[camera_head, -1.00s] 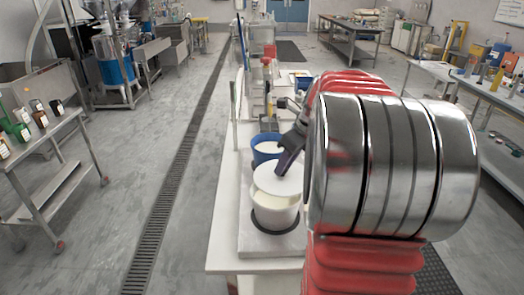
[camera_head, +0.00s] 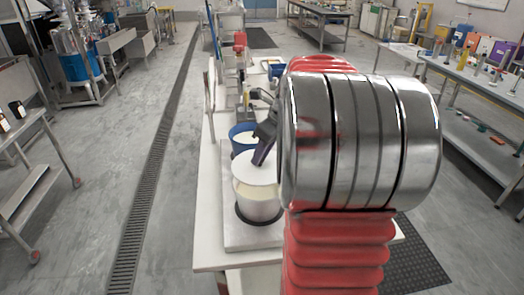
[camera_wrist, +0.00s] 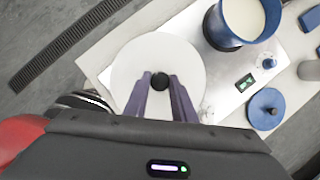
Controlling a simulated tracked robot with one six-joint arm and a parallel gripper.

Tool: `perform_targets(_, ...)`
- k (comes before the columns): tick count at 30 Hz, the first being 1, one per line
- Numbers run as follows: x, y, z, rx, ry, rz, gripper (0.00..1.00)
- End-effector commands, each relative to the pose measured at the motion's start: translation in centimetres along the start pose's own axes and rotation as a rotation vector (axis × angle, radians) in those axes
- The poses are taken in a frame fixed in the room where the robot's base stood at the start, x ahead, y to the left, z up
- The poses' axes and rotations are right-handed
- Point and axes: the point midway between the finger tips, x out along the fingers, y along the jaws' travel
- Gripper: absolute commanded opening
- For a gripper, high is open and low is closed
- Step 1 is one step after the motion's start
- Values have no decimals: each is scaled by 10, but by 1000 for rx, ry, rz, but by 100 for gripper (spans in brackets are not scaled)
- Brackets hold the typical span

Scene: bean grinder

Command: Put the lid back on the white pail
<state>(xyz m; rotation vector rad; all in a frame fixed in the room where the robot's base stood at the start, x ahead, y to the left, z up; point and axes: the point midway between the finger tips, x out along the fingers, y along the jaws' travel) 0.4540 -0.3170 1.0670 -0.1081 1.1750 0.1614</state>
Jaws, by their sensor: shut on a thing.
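The white lid (camera_head: 256,167) is a round disc with a black knob (camera_wrist: 160,81). My gripper (camera_wrist: 164,82) is shut on that knob, one purple finger on each side. In the head view my gripper (camera_head: 262,156) reaches down to the lid from the right. The white pail (camera_head: 258,210) stands upright below it, with a cream-coloured band showing under the lid's near edge. The lid is over the pail, but I cannot tell whether it touches the rim. In the wrist view the lid (camera_wrist: 130,70) hides the pail.
A blue pail (camera_wrist: 213,28) with pale contents stands close behind the white pail. A blue lid (camera_wrist: 266,108) lies on the white table. Both pails stand on a light plate (camera_head: 232,230) with a small display (camera_wrist: 245,82). The floor left of the table is clear.

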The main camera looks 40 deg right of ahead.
Motion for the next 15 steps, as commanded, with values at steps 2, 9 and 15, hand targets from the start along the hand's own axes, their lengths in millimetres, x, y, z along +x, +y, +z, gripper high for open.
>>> perform_targets(2,6,1,-2,1,1,2,0)
perform_targets(9,21,1,-9,0,0,2,0)
perform_targets(15,34,1,-14,-1,1,2,0)
